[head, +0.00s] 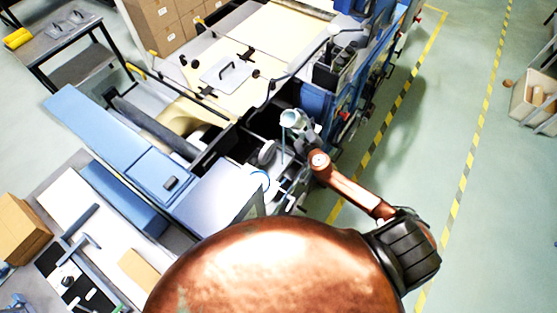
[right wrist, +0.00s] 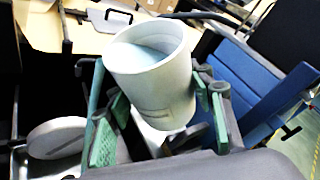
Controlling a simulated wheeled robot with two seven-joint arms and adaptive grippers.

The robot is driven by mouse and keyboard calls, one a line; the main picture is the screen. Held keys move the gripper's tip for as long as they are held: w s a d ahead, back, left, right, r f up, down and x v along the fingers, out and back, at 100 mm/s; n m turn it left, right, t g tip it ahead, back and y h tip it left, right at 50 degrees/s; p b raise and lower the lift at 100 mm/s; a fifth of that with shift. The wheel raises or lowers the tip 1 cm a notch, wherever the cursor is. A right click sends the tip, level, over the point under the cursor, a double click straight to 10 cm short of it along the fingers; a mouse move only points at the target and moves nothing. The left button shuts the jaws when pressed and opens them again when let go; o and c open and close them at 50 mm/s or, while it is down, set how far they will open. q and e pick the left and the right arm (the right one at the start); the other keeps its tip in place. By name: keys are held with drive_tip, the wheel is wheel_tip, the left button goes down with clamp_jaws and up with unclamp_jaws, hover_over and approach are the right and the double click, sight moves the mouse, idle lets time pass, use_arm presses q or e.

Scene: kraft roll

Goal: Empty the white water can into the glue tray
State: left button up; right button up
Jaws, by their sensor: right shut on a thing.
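The white water can (head: 291,119) is in my right gripper (head: 303,132), above the machine. In the right wrist view the can (right wrist: 152,75) sits between the green finger pads of the right gripper (right wrist: 158,122), which is shut on it. The can is tilted, and pale blue water shows inside. In the head view a thin teal line runs down below the can; I cannot tell whether it is poured water. I cannot clearly make out the glue tray among the dark parts under the can. My left gripper is not in view.
A grey disc (head: 267,152) is close below the can, on the machine. A blue-grey machine cover (head: 125,140) lies to the left. A bench with a cardboard box (head: 20,228) stands at the lower left.

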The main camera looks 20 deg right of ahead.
drive_tip(key=shift+a, duration=0.1)
drive_tip(key=shift+f+n+t, duration=0.15)
drive_tip(key=shift+n+t, duration=0.15)
drive_tip(key=shift+n, duration=0.3)
idle(0.4)
drive_tip(key=shift+f+h+b, duration=0.1)
drive_tip(key=shift+h+b, duration=0.2)
drive_tip(key=shift+b, duration=0.15)
drive_tip(key=shift+f+n+b, duration=0.2)
drive_tip(key=shift+n+b, duration=0.5)
drive_tip(key=shift+b, duration=0.4)
drive_tip(key=shift+f+n+t+b, duration=0.25)
drive_tip(key=shift+n+t+b, duration=0.4)
drive_tip(key=shift+b, duration=0.75)
drive_tip(key=shift+f+n+t+b, duration=0.3)
drive_tip(key=shift+n+b, duration=0.55)
drive_tip(key=shift+b, duration=0.5)
drive_tip(key=shift+s+a+f+n+t+b, duration=0.2)
drive_tip(key=shift+a+f+n+b, duration=0.15)
drive_tip(key=shift+f+n+b, duration=0.25)
drive_tip(key=shift+s+a+f+n+t+b, duration=0.15)
drive_tip(key=shift+a+f+n+b, duration=0.2)
drive_tip(key=shift+b, duration=0.4)
drive_tip(key=shift+a+f+n+t+b, duration=0.15)
drive_tip(key=shift+f+n+t+b, duration=0.15)
drive_tip(key=shift+f+n+b, duration=0.75)
